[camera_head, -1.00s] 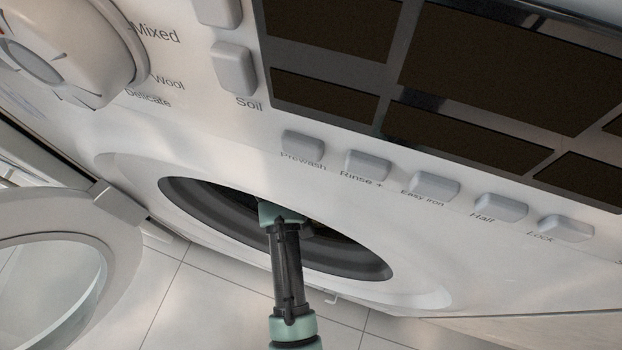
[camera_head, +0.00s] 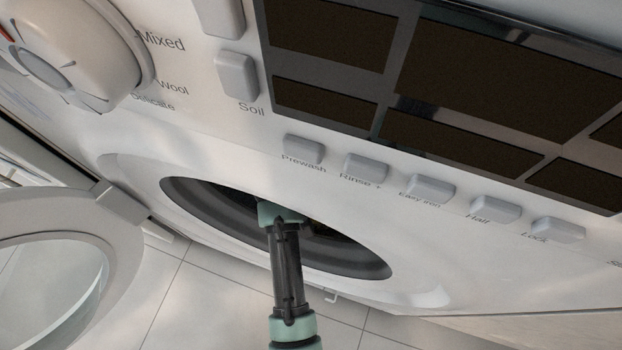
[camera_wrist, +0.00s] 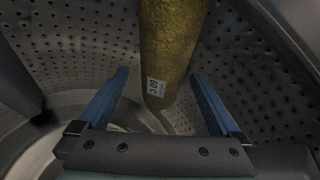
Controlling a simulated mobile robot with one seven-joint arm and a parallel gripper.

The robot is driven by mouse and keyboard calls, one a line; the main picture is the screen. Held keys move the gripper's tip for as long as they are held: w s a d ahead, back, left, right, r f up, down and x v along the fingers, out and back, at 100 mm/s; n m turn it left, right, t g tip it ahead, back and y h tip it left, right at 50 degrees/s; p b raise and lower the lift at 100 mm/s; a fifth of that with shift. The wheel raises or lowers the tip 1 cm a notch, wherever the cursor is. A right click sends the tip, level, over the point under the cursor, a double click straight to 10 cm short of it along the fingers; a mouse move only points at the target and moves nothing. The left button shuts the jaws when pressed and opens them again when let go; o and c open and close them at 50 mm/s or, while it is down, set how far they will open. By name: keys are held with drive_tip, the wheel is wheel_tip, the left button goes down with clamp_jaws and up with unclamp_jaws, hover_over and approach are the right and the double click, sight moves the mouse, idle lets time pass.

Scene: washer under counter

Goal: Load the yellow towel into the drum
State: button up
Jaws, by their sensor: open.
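In the wrist view the yellow towel (camera_wrist: 170,45) looks like a rolled, mustard-coloured cylinder with a small white label at its near end. It is inside the perforated metal drum (camera_wrist: 90,50), and its far end runs out of the picture at the top. My gripper (camera_wrist: 160,85) is open, with one blue finger on each side of the towel's near end; gaps show between fingers and towel. Whether the towel rests on the drum wall is unclear. In the head view my arm reaches through the washer's round opening (camera_head: 215,225), and my gripper is hidden inside.
The washer door (camera_head: 120,235) stands open at the left. Above the opening is the control panel with a dial (camera_head: 75,45), several buttons (camera_head: 367,168) and a dark display (camera_head: 480,75). Tiled floor (camera_head: 190,300) shows below.

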drive_tip(key=p+v, duration=0.4)
drive_tip(key=v, duration=0.2)
drive_tip(key=shift+s+a+r, duration=0.1)
drive_tip(key=shift+s+r, duration=0.1)
drive_tip(key=shift+r, duration=0.15)
